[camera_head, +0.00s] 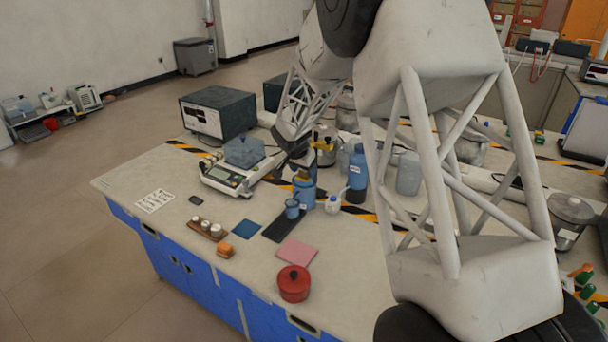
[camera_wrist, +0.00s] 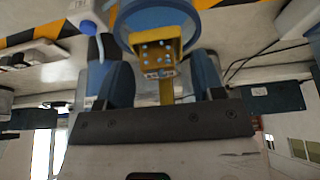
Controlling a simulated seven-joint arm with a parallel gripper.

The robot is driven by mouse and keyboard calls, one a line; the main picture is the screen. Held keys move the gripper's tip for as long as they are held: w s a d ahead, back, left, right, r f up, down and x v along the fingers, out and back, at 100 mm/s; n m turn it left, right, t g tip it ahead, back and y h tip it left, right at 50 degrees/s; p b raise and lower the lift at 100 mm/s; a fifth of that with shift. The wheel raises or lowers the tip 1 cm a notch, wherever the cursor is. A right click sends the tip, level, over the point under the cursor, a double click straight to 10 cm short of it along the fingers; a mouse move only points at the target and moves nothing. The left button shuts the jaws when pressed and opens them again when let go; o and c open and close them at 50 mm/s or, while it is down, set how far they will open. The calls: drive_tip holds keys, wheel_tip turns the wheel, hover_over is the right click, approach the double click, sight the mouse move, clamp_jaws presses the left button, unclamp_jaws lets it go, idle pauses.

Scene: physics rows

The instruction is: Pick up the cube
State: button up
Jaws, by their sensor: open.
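A small orange block (camera_head: 225,250), the most cube-like thing I see, sits on the pale bench near its front edge in the head view. My gripper (camera_head: 303,166) is well behind and to the right of it, above a blue container (camera_head: 304,192) with a yellow-orange part (camera_head: 303,176) at its top. In the wrist view my gripper (camera_wrist: 160,82) is open, its two dark blue fingers apart. A yellow piece with pale dots (camera_wrist: 156,50) shows between and beyond them, against a blue round thing (camera_wrist: 160,16). I cannot tell whether the fingers touch it. The orange block is not recognisable in the wrist view.
Near the orange block are a wooden holder with white-topped jars (camera_head: 207,229), a blue square (camera_head: 246,229), a pink pad (camera_head: 296,252) and a red pot (camera_head: 294,283). A scale (camera_head: 235,177), a blue bottle (camera_head: 357,174) and a white bottle (camera_head: 333,204) stand near my gripper.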

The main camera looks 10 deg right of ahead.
idle(0.5)
drive_tip(key=c, duration=1.1)
